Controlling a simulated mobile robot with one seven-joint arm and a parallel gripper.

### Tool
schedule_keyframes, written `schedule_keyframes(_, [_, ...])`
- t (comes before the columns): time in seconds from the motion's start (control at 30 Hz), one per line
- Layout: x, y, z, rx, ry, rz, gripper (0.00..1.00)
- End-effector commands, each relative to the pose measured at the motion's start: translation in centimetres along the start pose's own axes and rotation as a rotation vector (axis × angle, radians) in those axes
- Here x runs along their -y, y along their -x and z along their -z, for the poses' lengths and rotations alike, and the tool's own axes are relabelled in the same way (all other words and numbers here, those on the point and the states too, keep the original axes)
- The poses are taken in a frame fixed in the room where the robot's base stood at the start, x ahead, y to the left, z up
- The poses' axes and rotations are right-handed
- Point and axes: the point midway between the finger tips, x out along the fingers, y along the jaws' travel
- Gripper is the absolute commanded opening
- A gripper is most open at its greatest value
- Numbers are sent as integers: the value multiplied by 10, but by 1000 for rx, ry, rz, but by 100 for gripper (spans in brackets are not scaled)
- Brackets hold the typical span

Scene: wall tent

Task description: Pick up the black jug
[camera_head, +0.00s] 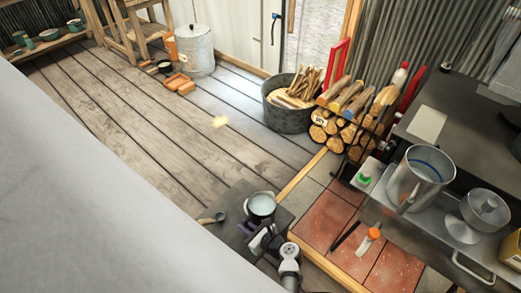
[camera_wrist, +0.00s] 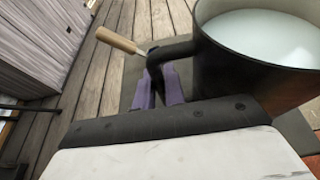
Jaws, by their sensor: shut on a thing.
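The black jug (camera_head: 262,208) is upright over a dark grey surface (camera_head: 234,232) in the lower middle of the head view. In the wrist view the jug (camera_wrist: 255,70) fills the upper right, with a pale inside and a dark handle (camera_wrist: 172,51) pointing left. My gripper (camera_head: 256,232) is at the jug's near side in the head view. In the wrist view its purple fingers (camera_wrist: 165,86) are closed around the handle. I cannot tell whether the jug's base touches the surface.
A wooden-handled utensil (camera_head: 211,219) lies just left of the jug. Stacked logs (camera_head: 345,125) and a kindling tub (camera_head: 287,115) are behind. The plank floor at left is mostly clear.

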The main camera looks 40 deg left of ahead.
Motion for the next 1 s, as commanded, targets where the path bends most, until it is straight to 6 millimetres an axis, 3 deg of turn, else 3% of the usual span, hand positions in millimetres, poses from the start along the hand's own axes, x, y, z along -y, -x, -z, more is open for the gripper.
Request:
schedule_keyframes(0.27, [1, 1, -5, 3, 3, 2, 0])
schedule_keyframes(0.47, [1, 8, -23, 5, 4, 3, 0])
schedule_keyframes(1.0, [2, 52, -146, 8, 8, 5, 0])
